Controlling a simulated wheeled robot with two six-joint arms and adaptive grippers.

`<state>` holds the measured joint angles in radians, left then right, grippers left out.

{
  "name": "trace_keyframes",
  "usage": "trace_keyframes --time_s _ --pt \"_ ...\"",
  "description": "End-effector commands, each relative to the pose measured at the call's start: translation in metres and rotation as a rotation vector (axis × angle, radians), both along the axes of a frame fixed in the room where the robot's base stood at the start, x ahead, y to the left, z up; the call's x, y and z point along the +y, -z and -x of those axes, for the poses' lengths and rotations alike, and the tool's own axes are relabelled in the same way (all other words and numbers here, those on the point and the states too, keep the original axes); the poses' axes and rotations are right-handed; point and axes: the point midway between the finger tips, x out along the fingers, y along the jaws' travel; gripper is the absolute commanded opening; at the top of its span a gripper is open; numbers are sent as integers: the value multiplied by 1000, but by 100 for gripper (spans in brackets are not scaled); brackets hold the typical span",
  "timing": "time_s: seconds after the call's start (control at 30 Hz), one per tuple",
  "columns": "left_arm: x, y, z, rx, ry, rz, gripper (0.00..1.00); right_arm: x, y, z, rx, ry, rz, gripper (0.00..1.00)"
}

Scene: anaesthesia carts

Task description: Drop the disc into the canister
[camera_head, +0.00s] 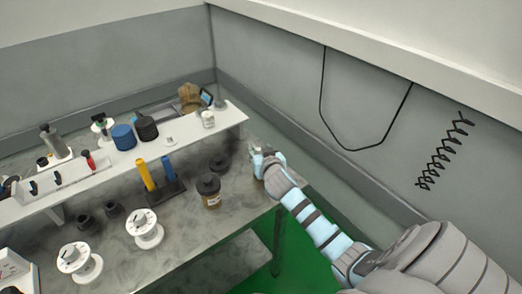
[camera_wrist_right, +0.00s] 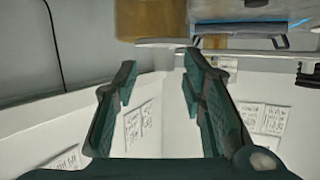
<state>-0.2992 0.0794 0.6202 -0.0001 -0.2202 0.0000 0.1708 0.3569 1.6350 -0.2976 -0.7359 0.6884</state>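My right gripper (camera_head: 259,158) is over the far right end of the bench, right of the brown jar. In the right wrist view its two fingers (camera_wrist_right: 158,88) are apart with nothing between them. A brown jar with a black lid (camera_head: 211,200) stands upright on the bench. A low black round piece (camera_head: 220,163) lies behind it, apart from the gripper. A blue cylinder (camera_head: 124,137) and a dark cylinder (camera_head: 147,128) stand on the raised shelf. I cannot tell for sure which of these is the canister, or identify the disc. My left gripper is not in view.
The raised white shelf (camera_head: 108,170) runs above the bench. A black rack (camera_head: 164,192) holds yellow and blue tubes. White spools (camera_head: 146,236) and small dark cups (camera_head: 85,223) stand nearer the front. Bare bench top (camera_head: 200,242) shows in front of the jar.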

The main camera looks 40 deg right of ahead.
Motion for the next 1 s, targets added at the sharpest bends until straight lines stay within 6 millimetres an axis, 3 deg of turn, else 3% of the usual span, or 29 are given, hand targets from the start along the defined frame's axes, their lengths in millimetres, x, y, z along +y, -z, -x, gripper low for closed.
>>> trace_keyframes --time_s 0.57,0.67,0.9,1.0 --pt "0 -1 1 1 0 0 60 0 -2 -1 -3 -1 1 38" --pt "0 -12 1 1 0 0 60 0 -13 0 -3 -1 1 38" --pt "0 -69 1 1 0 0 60 0 -69 -1 -4 -1 1 38" --pt "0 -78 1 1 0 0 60 0 -78 -1 -3 -1 1 38"
